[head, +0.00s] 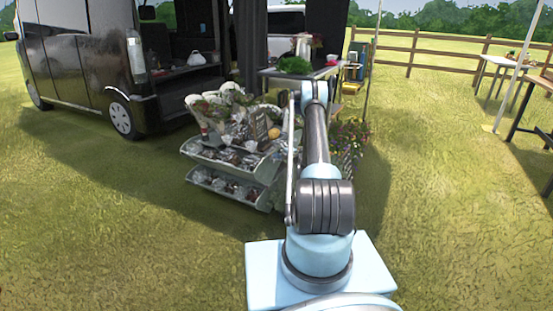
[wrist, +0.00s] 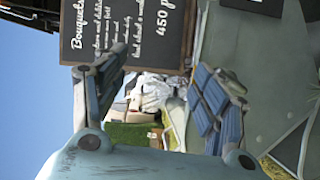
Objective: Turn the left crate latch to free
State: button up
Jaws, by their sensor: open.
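My gripper (wrist: 163,62) is open in the wrist view, with its two blue-grey fingers apart and nothing between them. In the head view my arm hides it. I cannot make out the left crate latch or a crate clearly in either view. Beyond the fingertips in the wrist view is a black chalkboard sign (wrist: 128,28) reading "Bouquets" and "450 p". A crumpled pale wrapping (wrist: 152,92) and a green block (wrist: 130,135) show between the fingers, farther off.
A grey-green flat surface (wrist: 270,75) fills the right of the wrist view. In the head view, a tiered white stand (head: 215,157) of wrapped bouquets is left of my arm. A table (head: 328,73) with greenery stands behind, and a black van (head: 90,65) at left.

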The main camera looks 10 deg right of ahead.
jog(key=shift+a+r, duration=0.1)
jog(key=shift+r, duration=0.6)
jog(key=c, duration=0.3)
jog(key=shift+c, duration=1)
jog(key=m+g+y, duration=0.3)
jog(key=m+g, duration=0.6)
jog(key=m, duration=0.7)
send_near(273, 159)
jog(key=f+x, duration=0.1)
jog(key=x, duration=0.7)
jog(key=shift+w+d, duration=0.3)
